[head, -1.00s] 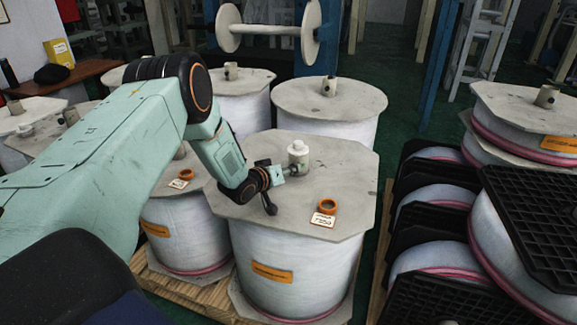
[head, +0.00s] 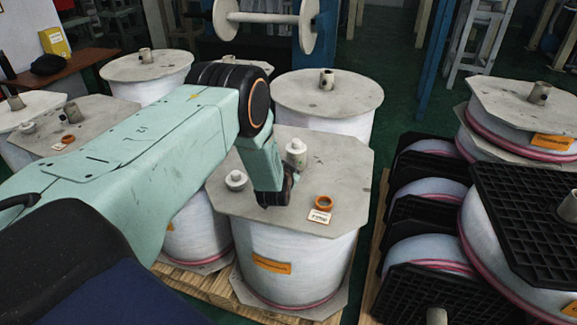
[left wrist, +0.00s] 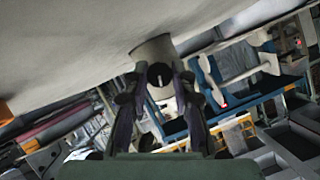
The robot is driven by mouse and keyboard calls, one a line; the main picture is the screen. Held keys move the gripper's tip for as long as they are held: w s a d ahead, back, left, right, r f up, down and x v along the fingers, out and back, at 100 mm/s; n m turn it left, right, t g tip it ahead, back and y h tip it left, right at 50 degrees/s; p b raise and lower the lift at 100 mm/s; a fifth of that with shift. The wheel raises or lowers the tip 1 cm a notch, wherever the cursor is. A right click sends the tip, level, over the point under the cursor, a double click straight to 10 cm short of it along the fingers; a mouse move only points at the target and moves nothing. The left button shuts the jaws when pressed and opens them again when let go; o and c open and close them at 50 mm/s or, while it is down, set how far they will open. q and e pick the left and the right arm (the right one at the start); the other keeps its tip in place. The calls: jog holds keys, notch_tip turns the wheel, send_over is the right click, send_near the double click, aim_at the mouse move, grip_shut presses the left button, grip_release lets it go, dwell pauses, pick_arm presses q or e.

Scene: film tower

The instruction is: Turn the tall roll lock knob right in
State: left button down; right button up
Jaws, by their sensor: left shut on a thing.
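The tall roll (head: 298,240) stands in the middle of the head view, white-wrapped with a grey lid (head: 340,170). A pale post (head: 296,152) rises from the lid. In the left wrist view the post (left wrist: 150,48) shows tilted under the grey lid, with the dark round end of the lock knob (left wrist: 160,74) facing the camera. My left gripper (left wrist: 162,82) has its fingers on both sides of the knob and is shut on it. In the head view my left wrist hides the knob and the fingers. My right gripper is in neither view.
An orange ring (head: 323,203) and a white tag (head: 319,217) lie at the lid's front right. A white stepped cap (head: 235,180) sits at its left. Other rolls (head: 327,95) stand behind. Black racks (head: 455,245) with rolls fill the right.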

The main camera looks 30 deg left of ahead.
pick_arm(q)
jog(key=shift+w+d+f+m+y, duration=0.1)
jog(key=shift+d+f+m+y, duration=0.1)
jog(key=shift+m+y, duration=0.65)
jog(key=shift+f+m+y+b, duration=0.1)
jog(key=shift+m+y+b, duration=0.55)
jog(key=shift+m+b, duration=0.3)
jog(key=m+y+b, duration=0.2)
jog(key=m+b, duration=0.1)
jog(key=shift+f+t, duration=0.1)
jog(key=shift+t, duration=0.2)
jog(key=shift+m+t+y+b, duration=0.4)
jog(key=shift+m+y+b, duration=0.3)
jog(key=shift+m+b, duration=0.5)
jog(key=shift+m, duration=0.3)
jog(key=c, duration=1.1)
grip_release()
